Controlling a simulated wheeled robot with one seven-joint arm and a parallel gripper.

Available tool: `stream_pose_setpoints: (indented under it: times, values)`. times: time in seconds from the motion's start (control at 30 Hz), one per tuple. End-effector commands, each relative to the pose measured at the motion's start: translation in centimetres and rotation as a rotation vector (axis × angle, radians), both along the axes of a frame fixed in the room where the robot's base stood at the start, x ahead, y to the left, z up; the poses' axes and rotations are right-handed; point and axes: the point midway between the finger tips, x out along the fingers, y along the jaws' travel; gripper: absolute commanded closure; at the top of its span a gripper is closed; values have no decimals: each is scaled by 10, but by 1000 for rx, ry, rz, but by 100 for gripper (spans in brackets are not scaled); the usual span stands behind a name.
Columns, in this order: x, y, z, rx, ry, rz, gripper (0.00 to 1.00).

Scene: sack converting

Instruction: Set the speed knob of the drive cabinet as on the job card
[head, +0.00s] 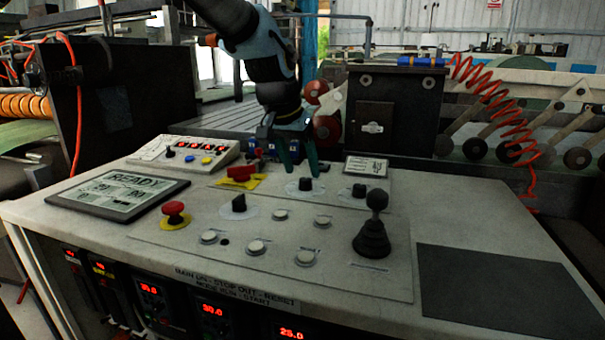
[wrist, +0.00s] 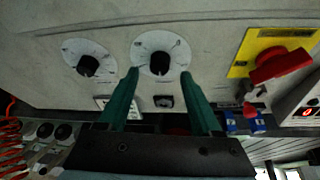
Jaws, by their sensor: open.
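The drive cabinet's sloping top (head: 215,262) carries several black knobs on white dials. My gripper (head: 299,172) is open and points down at the middle-back knob (head: 305,184). In the wrist view that knob (wrist: 160,63) sits between the two green fingertips (wrist: 160,75), with gaps on both sides. A second dial knob (head: 359,191) stands to its right, seen at left in the wrist view (wrist: 87,65). A third knob (head: 239,203) is nearer the front. A small framed card (head: 367,168) stands behind the knobs; its text is too small to read.
A red switch on a yellow plate (head: 240,174) is left of my gripper. A red mushroom button (head: 174,212), a joystick (head: 374,230) and several push buttons lie nearer the front. A READY display (head: 118,193) is at left. A dark bare panel (head: 500,290) is at right.

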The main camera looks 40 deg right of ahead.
Motion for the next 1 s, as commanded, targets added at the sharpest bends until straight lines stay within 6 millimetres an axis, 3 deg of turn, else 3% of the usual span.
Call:
stream_pose_setpoints:
  times: [0.2, 0.57, 1.0]
  values:
    - [3, -9, -24, 1, 1, 1, 34]
    - [4, -11, -29, -1, -1, 1, 34]
    - [4, -11, -29, -1, 0, 1, 81]
